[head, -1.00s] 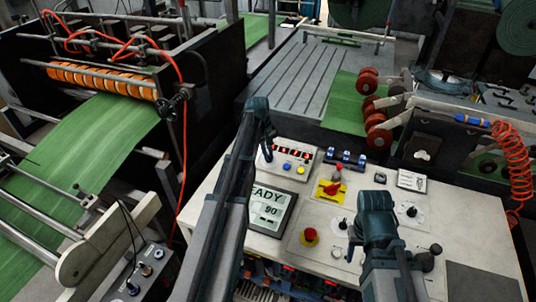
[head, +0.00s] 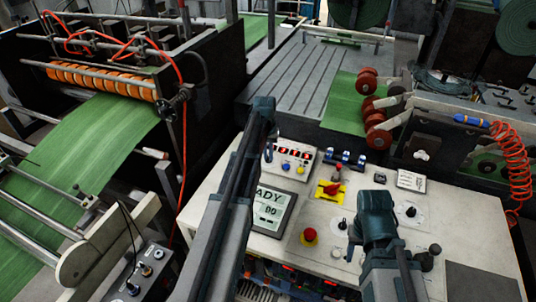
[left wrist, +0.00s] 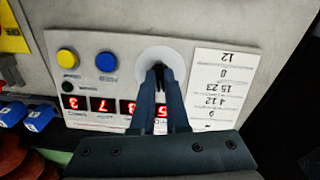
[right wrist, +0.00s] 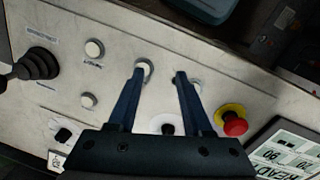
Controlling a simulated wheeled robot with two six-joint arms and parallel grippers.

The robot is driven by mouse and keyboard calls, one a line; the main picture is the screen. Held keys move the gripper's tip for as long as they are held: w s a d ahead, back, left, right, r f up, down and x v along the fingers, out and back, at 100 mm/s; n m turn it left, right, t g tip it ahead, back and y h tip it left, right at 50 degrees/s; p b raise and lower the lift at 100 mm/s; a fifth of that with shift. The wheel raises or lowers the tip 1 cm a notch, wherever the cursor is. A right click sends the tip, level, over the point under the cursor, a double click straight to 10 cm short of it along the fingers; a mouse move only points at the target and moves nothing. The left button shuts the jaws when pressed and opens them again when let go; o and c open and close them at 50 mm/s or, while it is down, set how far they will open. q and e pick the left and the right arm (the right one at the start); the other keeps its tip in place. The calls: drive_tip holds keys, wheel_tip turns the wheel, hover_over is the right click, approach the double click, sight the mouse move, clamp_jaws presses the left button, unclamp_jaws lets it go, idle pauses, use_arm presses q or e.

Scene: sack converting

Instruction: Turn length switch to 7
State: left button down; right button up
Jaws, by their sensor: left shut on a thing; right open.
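In the left wrist view, my left gripper (left wrist: 160,72) is shut on a small black knob (left wrist: 157,66) at the centre of a round white dial (left wrist: 146,60). I take this for the length switch; its name, numbers and pointer position cannot be read. In the head view my left gripper (head: 268,152) reaches down at the left end of the panel, and the arm hides the dial. Red digits (left wrist: 103,104) beside the dial appear upside down and are partly covered by the fingers. My right gripper (right wrist: 161,76) is open and empty above the desk's front part.
A card with printed numbers (left wrist: 222,88) lies beside the dial. Yellow (left wrist: 68,57) and blue (left wrist: 106,62) buttons are on its other side. The ready screen (head: 270,212), a red emergency button (head: 309,235) and a yellow-plated red switch (head: 330,190) stand close to my arms.

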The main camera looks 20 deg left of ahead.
use_arm(q)
drive_tip(key=m, duration=0.5)
drive_tip(key=shift+d+y, duration=0.1)
drive_tip(key=shift+y, duration=0.3)
drive_tip(key=m, duration=0.5)
drive_tip(key=shift+d+m+y, duration=0.1)
drive_tip(key=shift+m+y, duration=0.2)
drive_tip(key=shift+y, duration=0.1)
use_arm(e)
drive_tip(key=shift+f, duration=0.1)
use_arm(q)
drive_tip(key=c, duration=0.9)
unclamp_jaws()
drive_tip(key=r+p, duration=0.4)
drive_tip(key=s+d+r+p, duration=0.1)
drive_tip(key=r+p, duration=0.8)
drive_tip(key=shift+s+d+r, duration=0.25)
drive_tip(key=shift+s+d, duration=0.05)
use_arm(e)
wheel_tip(320, 180, up, 14)
drive_tip(key=shift+f, duration=0.2)
